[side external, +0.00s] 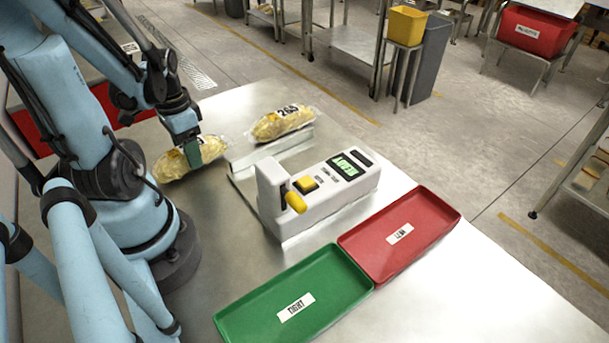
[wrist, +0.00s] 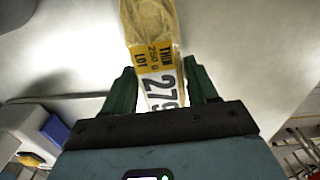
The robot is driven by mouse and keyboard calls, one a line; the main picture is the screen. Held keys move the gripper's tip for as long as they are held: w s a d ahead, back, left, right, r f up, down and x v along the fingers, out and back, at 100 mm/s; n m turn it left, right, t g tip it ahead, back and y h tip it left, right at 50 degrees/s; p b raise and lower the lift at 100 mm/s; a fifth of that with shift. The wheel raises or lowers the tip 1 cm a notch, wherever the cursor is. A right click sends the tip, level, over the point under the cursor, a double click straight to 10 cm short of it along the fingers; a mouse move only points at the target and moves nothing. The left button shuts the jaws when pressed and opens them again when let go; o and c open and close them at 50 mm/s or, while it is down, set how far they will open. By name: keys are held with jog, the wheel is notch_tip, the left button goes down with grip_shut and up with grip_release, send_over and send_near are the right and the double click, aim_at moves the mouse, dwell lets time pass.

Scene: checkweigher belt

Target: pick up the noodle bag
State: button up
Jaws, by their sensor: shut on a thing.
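A clear noodle bag with pale yellow noodles (side external: 172,166) is at the left of the steel table in the side view. In the wrist view the bag (wrist: 152,20) runs up from between my fingers (wrist: 161,90), with a yellow and white label reading THIN, 250 G, LOT and 279. I cannot tell whether it touches the table. A second noodle bag (side external: 282,123) lies at the back of the checkweigher, apart from my gripper.
The white checkweigher (side external: 330,192) has a green READY display and a yellow knob. A green tray (side external: 235,318) and a red tray (side external: 440,215), both empty and labelled, sit at the front. Bare table (side external: 460,300) lies at the right front.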

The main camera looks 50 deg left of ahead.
jog(key=shift+r, duration=0.6)
jog(key=r, duration=0.1)
jog(key=d+r, duration=0.1)
jog(key=shift+w+r, duration=0.2)
jog(key=shift+r, duration=0.2)
jog(key=w+d+r, duration=0.3)
jog(key=d+r, duration=0.2)
jog(key=d, duration=0.3)
jog(key=shift+w+d+r, duration=0.2)
jog(key=shift+r, duration=0.05)
jog(key=shift+w+d+r, duration=0.2)
jog(key=shift+d+r, duration=0.1)
jog(key=shift+d, duration=0.2)
jog(key=shift+w+d+r, duration=0.25)
jog(key=shift+w+r, duration=0.05)
jog(key=shift+w, duration=0.1)
jog(key=w+d+m, duration=0.1)
jog(key=w+d, duration=0.2)
jog(key=w, duration=0.9)
jog(key=shift+s+d+f, duration=0.1)
jog(key=shift+f, duration=4.55)
